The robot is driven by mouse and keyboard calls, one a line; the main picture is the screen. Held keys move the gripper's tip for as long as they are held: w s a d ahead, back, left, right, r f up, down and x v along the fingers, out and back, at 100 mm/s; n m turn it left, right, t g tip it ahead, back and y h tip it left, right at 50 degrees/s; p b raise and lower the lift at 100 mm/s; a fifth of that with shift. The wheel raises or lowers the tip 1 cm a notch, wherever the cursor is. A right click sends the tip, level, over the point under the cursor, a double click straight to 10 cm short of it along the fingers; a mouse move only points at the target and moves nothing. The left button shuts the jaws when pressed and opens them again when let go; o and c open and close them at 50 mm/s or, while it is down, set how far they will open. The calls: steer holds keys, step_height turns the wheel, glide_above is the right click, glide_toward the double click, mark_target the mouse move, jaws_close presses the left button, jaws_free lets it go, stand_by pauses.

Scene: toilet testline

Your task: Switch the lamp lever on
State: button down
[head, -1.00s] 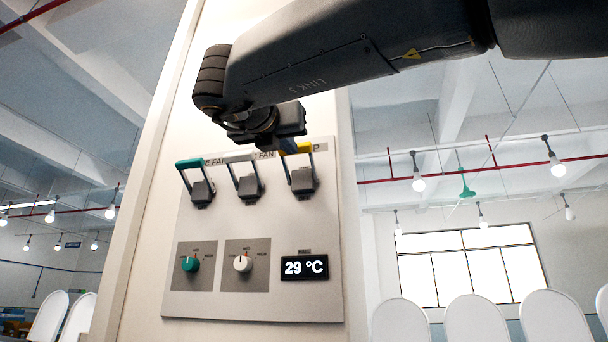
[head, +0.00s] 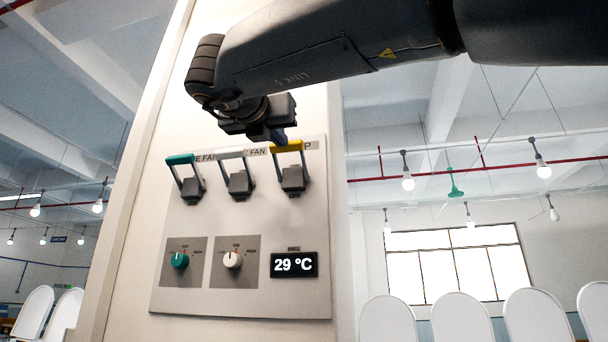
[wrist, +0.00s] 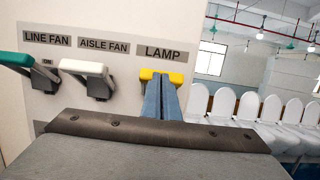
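The lamp lever has a yellow handle (head: 287,146) on a grey base (head: 293,179), rightmost of three levers on the wall panel. Its handle is raised above the base. In the wrist view the yellow handle (wrist: 176,78) is under the LAMP label (wrist: 165,53). My gripper (wrist: 162,82) has its two blue-grey fingers close together, with tips at the middle of the handle and covering part of it. They look shut side by side, not clamped around the bar. Whether they touch it I cannot tell. In the head view my gripper (head: 278,138) is just above and left of the handle.
The green line fan lever (head: 181,160) and white aisle fan lever (head: 232,155) stand close to the left. Below are a green knob (head: 179,261), a white knob (head: 232,260) and a 29 °C display (head: 294,264). Open room lies right of the panel.

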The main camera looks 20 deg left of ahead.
steer(key=s+b, duration=0.6)
steer(key=s, duration=0.5)
steer(key=shift+s+d+r, duration=0.25)
steer(key=shift+s+d, duration=0.1)
steer(key=shift+d, duration=0.1)
